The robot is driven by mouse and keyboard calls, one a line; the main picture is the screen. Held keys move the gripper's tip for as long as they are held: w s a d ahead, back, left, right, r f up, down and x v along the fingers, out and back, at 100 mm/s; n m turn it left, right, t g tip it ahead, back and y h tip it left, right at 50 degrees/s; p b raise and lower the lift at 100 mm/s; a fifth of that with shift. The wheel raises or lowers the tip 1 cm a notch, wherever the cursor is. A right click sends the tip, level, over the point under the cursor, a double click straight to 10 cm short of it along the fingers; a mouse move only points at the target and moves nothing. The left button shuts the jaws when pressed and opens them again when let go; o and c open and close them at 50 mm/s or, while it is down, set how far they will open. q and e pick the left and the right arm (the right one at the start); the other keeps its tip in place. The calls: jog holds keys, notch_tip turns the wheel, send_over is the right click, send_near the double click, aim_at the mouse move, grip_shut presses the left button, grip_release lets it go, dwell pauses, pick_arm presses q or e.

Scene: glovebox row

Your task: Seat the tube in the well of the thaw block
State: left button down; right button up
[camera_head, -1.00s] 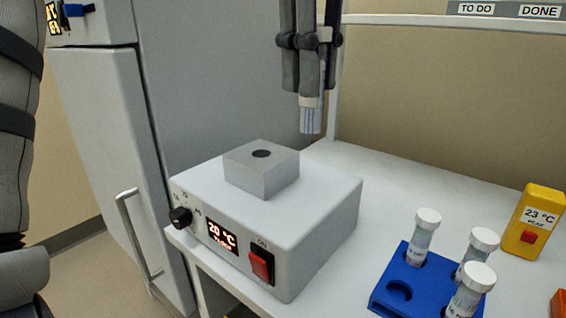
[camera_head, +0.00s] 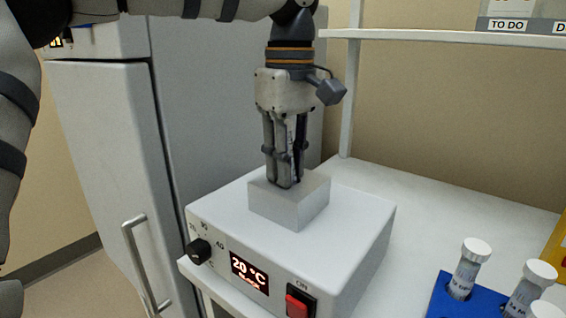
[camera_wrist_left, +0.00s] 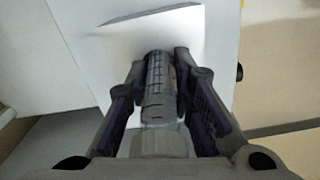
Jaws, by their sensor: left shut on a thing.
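The thaw block (camera_head: 289,207) is a light grey metal cube on top of a white heater unit (camera_head: 350,235). My left gripper (camera_head: 284,184) points down with its fingertips at the block's top face and is shut on the tube. The fingers hide the well and most of the tube in the head view. In the left wrist view the tube (camera_wrist_left: 158,85) lies between the two fingers, with its pale cap (camera_wrist_left: 162,145) toward the palm. I cannot tell how far its lower end is in the well. My right gripper is not in view.
A blue rack (camera_head: 440,300) with several white-capped tubes stands at the lower right. A yellow device (camera_head: 558,245) is cut off at the right edge. A shelf post (camera_head: 351,80) rises behind. The heater's display reads 20 °C. White bench top is clear behind the rack.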

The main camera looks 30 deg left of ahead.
aim_at(290, 148)
pick_arm(q)
jog(key=shift+s+d, duration=0.1)
jog(key=shift+d, duration=0.15)
jog(key=c, duration=1.4)
grip_release()
jog(key=shift+a, duration=0.1)
jog(key=shift+d+r, duration=0.1)
jog(key=shift+d, duration=0.1)
jog(key=shift+w+a+r, duration=0.15)
jog(key=shift+w, duration=0.05)
notch_tip(290, 148, up, 12)
jog(key=shift+s+f, duration=0.1)
